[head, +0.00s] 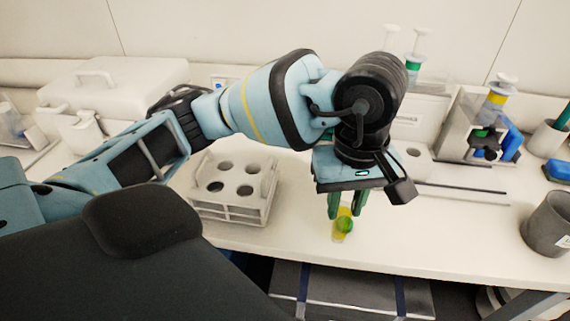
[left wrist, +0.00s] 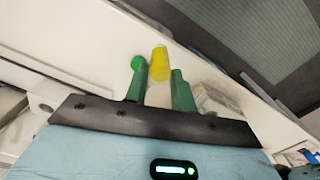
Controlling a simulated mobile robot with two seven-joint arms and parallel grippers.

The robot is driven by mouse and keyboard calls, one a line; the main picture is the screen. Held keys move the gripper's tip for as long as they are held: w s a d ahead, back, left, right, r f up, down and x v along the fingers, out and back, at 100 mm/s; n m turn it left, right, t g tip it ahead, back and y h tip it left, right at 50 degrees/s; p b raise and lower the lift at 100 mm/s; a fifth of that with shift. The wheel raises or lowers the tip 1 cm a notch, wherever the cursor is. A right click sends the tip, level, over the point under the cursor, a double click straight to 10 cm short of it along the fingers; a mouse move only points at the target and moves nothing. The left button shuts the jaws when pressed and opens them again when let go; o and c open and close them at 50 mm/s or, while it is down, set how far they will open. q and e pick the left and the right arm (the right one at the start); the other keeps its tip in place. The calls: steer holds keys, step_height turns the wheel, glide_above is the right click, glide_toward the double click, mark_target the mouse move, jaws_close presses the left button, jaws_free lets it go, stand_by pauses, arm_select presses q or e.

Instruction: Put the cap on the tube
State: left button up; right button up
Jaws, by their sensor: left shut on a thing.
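My left gripper (head: 346,212) hangs fingers-down over the front part of the bench, shut on the yellow tube (head: 339,236). In the left wrist view the tube (left wrist: 159,66) stands out between the green fingertips (left wrist: 160,88), with a pale end. The round green cap (head: 345,225) shows in front of part of the tube in the head view. In the left wrist view the cap (left wrist: 138,63) is beside the tube, near the tip of the left-hand finger, and not over the tube's visible end. What the cap rests on cannot be told. My right gripper is not in view.
A white rack (head: 233,213) with several round holes stands left of the gripper. A grey cup (head: 548,224) is at the right edge. A pipette stand (head: 480,125) and a white lidded box (head: 115,82) stand at the back. The bench's front edge is close to the tube.

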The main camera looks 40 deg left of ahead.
arm_select(q)
steer(key=shift+s+m, duration=0.3)
steer(key=shift+s, duration=0.1)
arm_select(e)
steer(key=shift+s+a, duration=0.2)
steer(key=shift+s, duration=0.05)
arm_select(q)
steer(key=shift+w, duration=0.1)
steer(key=shift+w+a, duration=0.25)
steer(key=shift+a, duration=0.1)
steer(key=w+a+f, duration=0.1)
steer(key=w+a, duration=0.1)
steer(key=a, duration=0.2)
steer(key=w+a+f+p, duration=0.1)
steer(key=w+a+f, duration=0.1)
steer(key=a, duration=0.3)
steer(key=w+a+f+p, duration=0.1)
steer(key=w+a+f, duration=0.1)
steer(key=w+a, duration=0.1)
steer(key=shift+w+a, duration=0.1)
steer(key=shift+a, duration=0.55)
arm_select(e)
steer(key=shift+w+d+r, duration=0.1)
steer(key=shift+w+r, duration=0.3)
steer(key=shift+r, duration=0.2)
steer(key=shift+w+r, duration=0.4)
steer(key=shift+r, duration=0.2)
